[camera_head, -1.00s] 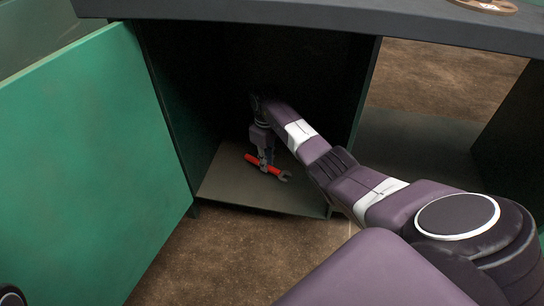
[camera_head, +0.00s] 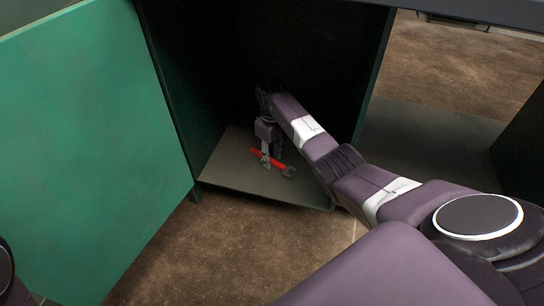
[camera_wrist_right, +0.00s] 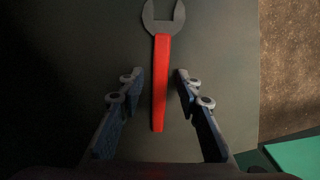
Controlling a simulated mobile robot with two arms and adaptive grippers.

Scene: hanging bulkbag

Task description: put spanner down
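The spanner (camera_head: 276,163) has a red handle and a dark grey open jaw. It appears to lie flat on the floor of the open cabinet (camera_head: 235,178). In the right wrist view the spanner (camera_wrist_right: 161,85) points jaw away from my wrist. My right gripper (camera_head: 266,161) reaches down over the handle inside the cabinet. In the wrist view my right gripper (camera_wrist_right: 159,80) is open, with one finger on each side of the handle and a gap on both sides. My left gripper is not in view.
A green cabinet door (camera_head: 90,150) stands open at the left. The cabinet's dark side wall (camera_head: 368,90) rises just right of my right forearm. A lower shelf (camera_head: 425,145) to the right looks empty. Brown floor (camera_head: 225,250) lies in front.

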